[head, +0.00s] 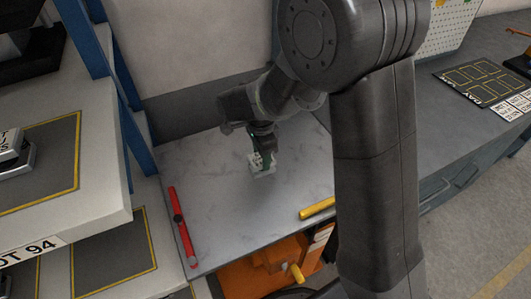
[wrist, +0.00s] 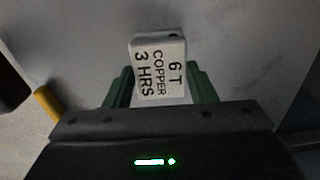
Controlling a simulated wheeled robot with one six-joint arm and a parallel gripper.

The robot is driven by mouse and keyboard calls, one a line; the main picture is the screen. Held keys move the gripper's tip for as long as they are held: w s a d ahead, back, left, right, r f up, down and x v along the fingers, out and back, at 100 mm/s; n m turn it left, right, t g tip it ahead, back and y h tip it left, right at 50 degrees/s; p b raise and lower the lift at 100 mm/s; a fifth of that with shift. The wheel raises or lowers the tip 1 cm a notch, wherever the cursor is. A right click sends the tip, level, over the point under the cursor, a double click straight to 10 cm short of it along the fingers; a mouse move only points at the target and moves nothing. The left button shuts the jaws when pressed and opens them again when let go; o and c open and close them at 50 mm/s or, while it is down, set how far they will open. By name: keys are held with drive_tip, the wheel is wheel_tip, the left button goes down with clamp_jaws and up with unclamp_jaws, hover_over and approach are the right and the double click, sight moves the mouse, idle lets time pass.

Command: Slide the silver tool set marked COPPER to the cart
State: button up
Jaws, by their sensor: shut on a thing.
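My gripper (head: 258,155) is shut on the silver tool set (head: 263,171) over the grey top (head: 222,222) in the head view. In the wrist view, the set's pale face (wrist: 158,68) reads "6 T COPPER 3 HRS" and sits between the green fingers of my gripper (wrist: 160,90). The set's rear is hidden by the gripper. I cannot tell whether it touches the grey top. This top, with a red bar (head: 182,226) at its left and a yellow bar (head: 317,208) at its right, may be the cart; no label shows it.
A shelf rack with blue posts (head: 99,75) stands left, with yellow-outlined mats (head: 70,130) and another silver block (head: 14,160). Orange machinery (head: 265,268) is below the grey top. A bench with a black tray mat (head: 472,80) is at right. The grey top around my gripper is clear.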

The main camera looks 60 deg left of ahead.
drive_tip(key=shift+s+a, duration=0.25)
drive_tip(key=shift+s, duration=0.2)
drive_tip(key=o, duration=1.1)
drive_tip(key=shift+c, duration=0.2)
drive_tip(key=shift+r+p, duration=1.75)
drive_tip(key=shift+r, duration=0.75)
drive_tip(key=shift+w+d, duration=0.1)
